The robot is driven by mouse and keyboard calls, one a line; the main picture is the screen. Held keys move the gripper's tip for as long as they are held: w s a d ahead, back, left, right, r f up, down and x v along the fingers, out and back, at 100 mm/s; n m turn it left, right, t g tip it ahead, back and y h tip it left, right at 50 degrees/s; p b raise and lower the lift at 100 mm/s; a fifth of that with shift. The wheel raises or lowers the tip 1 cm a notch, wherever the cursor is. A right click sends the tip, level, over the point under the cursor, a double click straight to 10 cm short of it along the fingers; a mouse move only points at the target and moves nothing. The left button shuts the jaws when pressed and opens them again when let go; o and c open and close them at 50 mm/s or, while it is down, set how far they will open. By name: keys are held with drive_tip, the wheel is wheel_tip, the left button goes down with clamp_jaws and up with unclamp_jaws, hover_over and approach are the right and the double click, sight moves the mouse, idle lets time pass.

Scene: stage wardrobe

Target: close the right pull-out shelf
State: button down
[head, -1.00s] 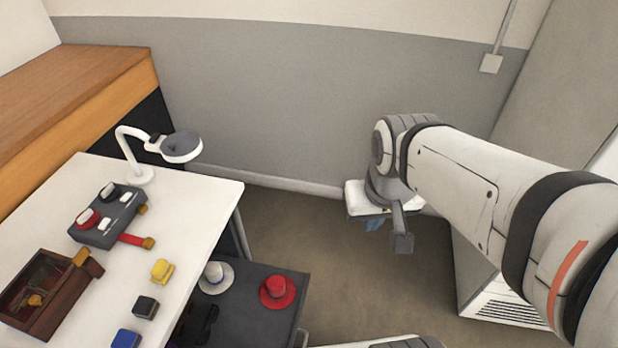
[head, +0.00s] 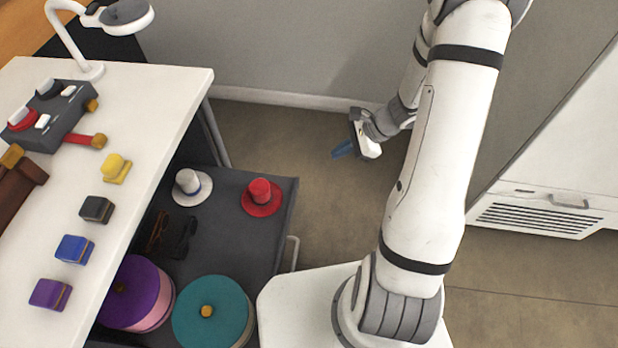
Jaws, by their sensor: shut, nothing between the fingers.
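The pull-out shelf (head: 232,242) is a dark grey tray standing out from under the white table. A pale bar handle (head: 291,254) is on its right-hand front edge. On it are a white hat (head: 190,186), a red hat (head: 262,195), a purple round box (head: 138,290), a teal round box (head: 212,318) and small dark items. My gripper (head: 343,151) has blue fingertips and is shut and empty. It is over the floor beyond the shelf's far right corner, apart from the shelf and handle.
The white table (head: 150,150) holds a grey control box (head: 48,118), a lamp (head: 100,30) and several small coloured blocks. A white cabinet with a vent (head: 540,215) stands at the right.

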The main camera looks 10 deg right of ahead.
wheel_tip(320, 180, down, 10)
drive_tip(key=w+d+m+t+b, duration=0.1)
drive_tip(key=d+m+b, duration=0.1)
drive_tip(key=d+m, duration=0.15)
drive_tip(key=w+a+f+b, duration=0.4)
drive_tip(key=a+f, duration=0.3)
drive_tip(key=a, duration=0.4)
drive_tip(key=shift+f+m, duration=0.2)
drive_tip(key=shift+m, duration=0.25)
drive_tip(key=shift+a, duration=0.1)
